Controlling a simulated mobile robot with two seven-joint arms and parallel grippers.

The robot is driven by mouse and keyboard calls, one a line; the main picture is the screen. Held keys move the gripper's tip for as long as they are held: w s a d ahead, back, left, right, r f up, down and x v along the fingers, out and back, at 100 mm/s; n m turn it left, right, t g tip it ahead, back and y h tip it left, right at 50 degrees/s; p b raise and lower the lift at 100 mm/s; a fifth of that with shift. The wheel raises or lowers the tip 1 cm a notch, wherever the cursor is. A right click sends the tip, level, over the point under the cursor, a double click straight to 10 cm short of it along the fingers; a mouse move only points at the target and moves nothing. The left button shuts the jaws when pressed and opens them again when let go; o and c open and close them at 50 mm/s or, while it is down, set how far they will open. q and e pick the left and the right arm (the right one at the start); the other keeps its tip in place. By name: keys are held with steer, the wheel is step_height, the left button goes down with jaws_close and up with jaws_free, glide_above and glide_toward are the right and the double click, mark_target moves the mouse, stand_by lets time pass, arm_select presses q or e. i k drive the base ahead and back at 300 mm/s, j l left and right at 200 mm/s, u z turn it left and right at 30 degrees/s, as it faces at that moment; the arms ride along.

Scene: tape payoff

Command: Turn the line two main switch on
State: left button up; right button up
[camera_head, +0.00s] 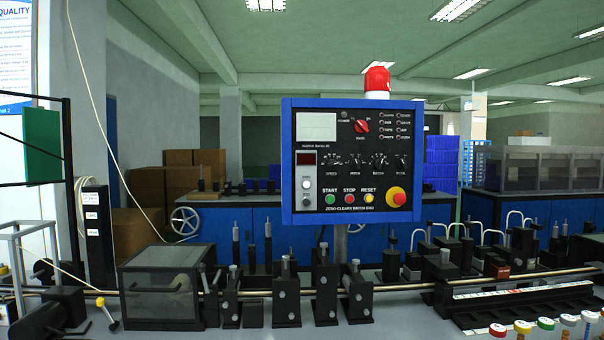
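A blue-framed control panel (289,215) stands upright in the middle of the head view. A red rotary knob (361,126), which looks like the main switch, sits in its upper middle. The small lettering around the knob is too blurred to read surely, and I cannot tell its setting. Below are several smaller selector knobs (380,160), a green start button (330,199), a red stop button (349,199), a yellow reset button (368,199) and a large red emergency knob on yellow (396,197). Neither of my grippers shows.
A red beacon (377,80) tops the panel. Below it, a long metal rod (400,287) runs through several black blocks across the bench. A dark clear-sided box (160,287) stands at left. Bottles with coloured caps (545,324) are at lower right.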

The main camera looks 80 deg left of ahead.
mark_target(361, 126)
steer(key=u, duration=2.25)
steer(key=i+l, duration=0.15)
steer(key=l, duration=0.2)
steer(key=i+l, duration=0.15)
steer(key=l, duration=0.2)
steer(key=i+l, duration=0.1)
steer(key=l, duration=0.25)
steer(key=i+l+u, duration=0.1)
steer(key=l, duration=0.25)
steer(key=i, duration=0.05)
